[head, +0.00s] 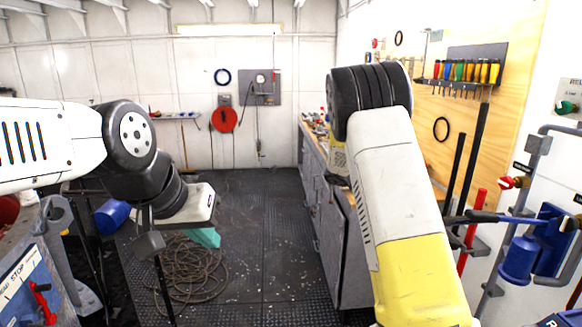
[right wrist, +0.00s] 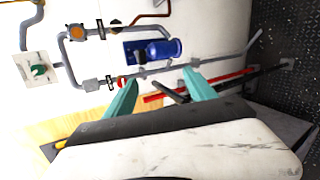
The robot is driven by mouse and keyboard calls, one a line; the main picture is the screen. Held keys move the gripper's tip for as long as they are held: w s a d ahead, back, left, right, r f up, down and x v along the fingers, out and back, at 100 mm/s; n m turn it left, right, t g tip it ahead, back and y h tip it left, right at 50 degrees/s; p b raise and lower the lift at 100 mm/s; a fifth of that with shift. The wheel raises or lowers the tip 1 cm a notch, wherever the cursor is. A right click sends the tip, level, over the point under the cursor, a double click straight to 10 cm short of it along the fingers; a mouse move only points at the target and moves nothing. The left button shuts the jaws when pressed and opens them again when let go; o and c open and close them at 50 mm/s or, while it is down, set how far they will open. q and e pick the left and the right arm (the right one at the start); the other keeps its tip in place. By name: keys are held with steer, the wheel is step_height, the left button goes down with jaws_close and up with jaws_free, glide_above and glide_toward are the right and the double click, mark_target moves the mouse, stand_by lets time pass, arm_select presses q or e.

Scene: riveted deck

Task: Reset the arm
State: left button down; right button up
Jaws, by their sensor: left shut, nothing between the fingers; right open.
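My left gripper (head: 204,237) hangs below the left wrist in the head view, with its teal fingers shut and nothing between them. It is over the dark floor, above a coil of brown rope or hose (head: 190,272). My right arm rises at the centre right of the head view and bends down out of the bottom edge; its gripper is hidden there. In the right wrist view my right gripper (right wrist: 161,76) shows two teal fingers spread apart with nothing held. They point toward the wall with pipes and a blue cylinder (right wrist: 164,48).
A grey workbench (head: 340,240) stands behind my right arm. A pegboard with screwdrivers (head: 465,70), long bars and pipes with a blue cylinder (head: 520,260) line the right wall. A red reel (head: 224,119) hangs at the back. The central dark floor (head: 270,215) is mostly clear.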

steer(key=s+a+r+t+y, duration=0.3)
steer(key=s+a+y, duration=0.4)
steer(key=s+a, duration=0.3)
steer(key=s+a+r+t+y, duration=0.4)
steer(key=s+a+y, duration=0.4)
steer(key=s, duration=0.8)
steer(key=a+r, duration=0.1)
steer(key=a, duration=0.1)
steer(key=shift+s+a+r+m, duration=0.2)
steer(key=shift+a+r+m, duration=0.1)
steer(key=shift+r+m, duration=0.1)
